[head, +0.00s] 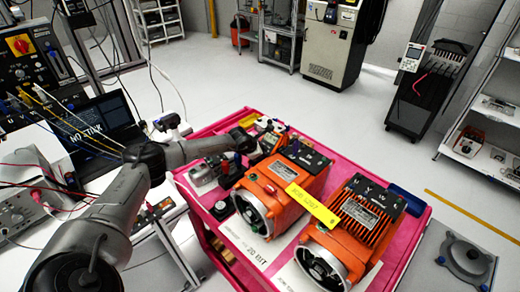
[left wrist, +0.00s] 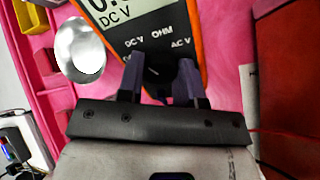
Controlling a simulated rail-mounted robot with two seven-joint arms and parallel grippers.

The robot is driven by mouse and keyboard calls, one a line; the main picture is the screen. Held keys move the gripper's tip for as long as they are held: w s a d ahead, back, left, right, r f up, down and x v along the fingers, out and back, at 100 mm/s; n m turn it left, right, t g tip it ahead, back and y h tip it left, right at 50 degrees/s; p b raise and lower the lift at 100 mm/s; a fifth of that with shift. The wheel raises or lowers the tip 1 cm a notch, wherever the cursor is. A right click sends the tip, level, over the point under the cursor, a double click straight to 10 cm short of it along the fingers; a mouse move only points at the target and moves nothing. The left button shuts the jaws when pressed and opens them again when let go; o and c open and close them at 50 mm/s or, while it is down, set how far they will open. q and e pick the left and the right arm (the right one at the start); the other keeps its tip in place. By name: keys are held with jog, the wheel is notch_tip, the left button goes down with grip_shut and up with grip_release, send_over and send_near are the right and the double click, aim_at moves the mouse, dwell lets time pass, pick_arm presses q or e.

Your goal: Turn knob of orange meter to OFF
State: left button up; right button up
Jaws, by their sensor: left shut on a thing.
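The orange meter (left wrist: 157,22) fills the top middle of the left wrist view, on a pink surface. Its dark face carries a partly cut-off display and the labels DC V, OHM and AC V around the knob (left wrist: 153,74). My left gripper (left wrist: 160,80) has its two dark fingers on either side of the knob and is shut on it. The lower part of the knob and any OFF label are hidden by the gripper. In the head view my left gripper (head: 244,139) reaches over the back left of the pink cart (head: 212,128). My right gripper is not in view.
Two orange motors (head: 288,187) (head: 350,232) stand on the cart, right of my left arm, with a yellow tag (head: 312,205) between them. A round silver thing (left wrist: 80,50) lies left of the meter. A bench with a laptop (head: 100,130) and cables is at left.

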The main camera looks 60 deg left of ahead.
pick_arm(q)
jog(key=n+p, duration=0.3)
jog(key=n, duration=0.1)
jog(key=shift+r+n, duration=0.1)
jog(key=shift+n, duration=0.3)
jog(key=shift+n+p, duration=0.8)
jog(key=shift+n, duration=0.1)
jog(key=o, duration=0.9)
jog(key=shift+o, duration=0.2)
